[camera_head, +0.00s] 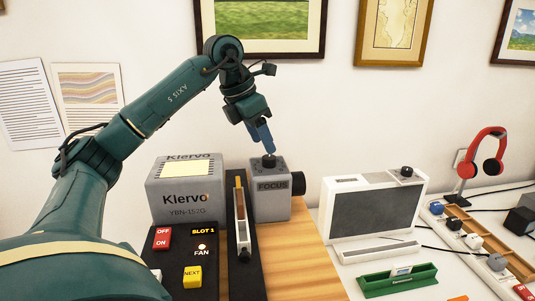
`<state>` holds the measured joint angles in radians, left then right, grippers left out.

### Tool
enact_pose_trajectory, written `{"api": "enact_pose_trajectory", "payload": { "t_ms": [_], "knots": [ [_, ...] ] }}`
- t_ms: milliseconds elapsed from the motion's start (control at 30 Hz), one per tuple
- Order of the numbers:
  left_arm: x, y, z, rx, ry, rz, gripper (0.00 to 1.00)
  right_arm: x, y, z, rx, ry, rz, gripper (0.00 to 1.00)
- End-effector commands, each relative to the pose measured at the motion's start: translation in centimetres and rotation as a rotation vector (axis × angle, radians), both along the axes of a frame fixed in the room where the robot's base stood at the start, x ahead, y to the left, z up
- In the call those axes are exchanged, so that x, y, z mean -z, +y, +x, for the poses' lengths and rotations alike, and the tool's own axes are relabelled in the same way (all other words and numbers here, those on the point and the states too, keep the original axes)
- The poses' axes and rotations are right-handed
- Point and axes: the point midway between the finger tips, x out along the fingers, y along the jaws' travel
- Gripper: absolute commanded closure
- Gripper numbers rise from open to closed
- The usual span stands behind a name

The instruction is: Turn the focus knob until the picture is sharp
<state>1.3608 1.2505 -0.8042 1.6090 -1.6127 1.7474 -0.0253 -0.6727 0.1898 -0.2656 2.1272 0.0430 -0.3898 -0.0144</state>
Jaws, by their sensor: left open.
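The grey FOCUS box (270,203) stands on the wooden surface with a dark knob (269,161) on its top and a dark round part on its right side. My left gripper (266,146) comes down from above, its blue fingers pointing at the knob. The jaws are open, and the fingertips are at or just above the knob; I cannot tell whether they touch it. A white-framed panel (372,213) to the right has a plain dark grey face. I see no projected picture on it. My right gripper is not in view.
A grey Klervo box (186,190) stands left of the FOCUS box, behind a black panel with red and yellow buttons (192,276). A dark slide rail (241,230) lies between. Right are a green tray (397,279), red headphones (485,152) and a knob strip (475,243).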

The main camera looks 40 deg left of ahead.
Motion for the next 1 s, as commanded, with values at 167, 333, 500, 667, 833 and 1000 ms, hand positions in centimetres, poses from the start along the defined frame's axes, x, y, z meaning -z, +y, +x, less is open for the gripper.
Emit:
{"api": "enact_pose_trajectory", "payload": {
  "t_ms": [167,333,500,667,833,1000],
  "knots": [
    [2.7,-0.4,1.0,0.000,0.002,0.001,0.48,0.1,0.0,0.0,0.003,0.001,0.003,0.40],
    [3.9,-0.6,1.5,0.001,-0.001,0.001,0.48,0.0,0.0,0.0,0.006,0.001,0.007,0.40],
    [4.2,-0.6,1.6,0.001,-0.001,0.000,0.48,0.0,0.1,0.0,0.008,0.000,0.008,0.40],
    [4.1,-0.6,1.6,0.001,-0.001,0.000,0.49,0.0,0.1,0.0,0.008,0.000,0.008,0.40],
    [4.1,-0.6,1.6,0.001,-0.001,0.000,0.63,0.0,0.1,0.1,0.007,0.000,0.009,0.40],
    [4.1,-0.6,1.6,0.001,-0.001,0.000,0.76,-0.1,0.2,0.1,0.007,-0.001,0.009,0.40]
  ]
}}
